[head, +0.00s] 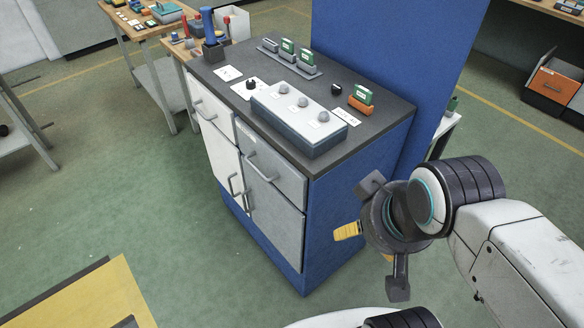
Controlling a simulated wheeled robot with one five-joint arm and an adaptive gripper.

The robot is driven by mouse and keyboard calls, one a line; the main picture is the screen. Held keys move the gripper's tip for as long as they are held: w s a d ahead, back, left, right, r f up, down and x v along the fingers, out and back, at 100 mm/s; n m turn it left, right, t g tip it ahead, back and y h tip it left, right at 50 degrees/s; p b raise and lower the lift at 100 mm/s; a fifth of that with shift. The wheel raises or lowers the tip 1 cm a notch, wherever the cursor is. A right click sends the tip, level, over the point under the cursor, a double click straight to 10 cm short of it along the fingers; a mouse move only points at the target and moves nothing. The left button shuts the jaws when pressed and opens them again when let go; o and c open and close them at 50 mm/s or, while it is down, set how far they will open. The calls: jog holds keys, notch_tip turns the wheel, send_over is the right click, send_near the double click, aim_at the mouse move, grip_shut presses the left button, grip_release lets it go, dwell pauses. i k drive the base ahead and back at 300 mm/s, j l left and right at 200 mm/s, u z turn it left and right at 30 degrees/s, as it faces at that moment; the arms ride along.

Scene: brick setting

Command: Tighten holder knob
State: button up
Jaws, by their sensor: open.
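A grey box (298,118) with a pale top and three round grey knobs (303,102) stands on the dark worktop of a blue cabinet. A small black knob (336,89) sits right of the box, beside an orange holder (360,104) with a green block in it. Another black knob (251,85) is on a white plate at the left. I cannot tell which is the holder knob. My gripper (385,237) is open, right of the cabinet and below its worktop, apart from all the knobs. A yellow ribbed piece shows at its front; I cannot tell what it is.
A grey rack (290,62) with green blocks lies at the back of the worktop (391,119). A tall blue panel (400,45) rises behind. Drawer handles (262,166) stick out in front. A yellow-topped surface (90,297) is at lower left; green floor lies between.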

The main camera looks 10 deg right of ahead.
aim_at(337, 89)
jog(key=i+l+u, duration=0.25)
jog(key=i+l, duration=0.15)
jog(key=l, duration=0.3)
jog(key=i+l+u, duration=0.15)
jog(key=l, duration=0.2)
jog(key=i+l+u, duration=0.1)
jog(key=i+l, duration=0.15)
jog(key=l, duration=0.15)
jog(key=i+l+u, duration=0.15)
jog(key=l, duration=0.2)
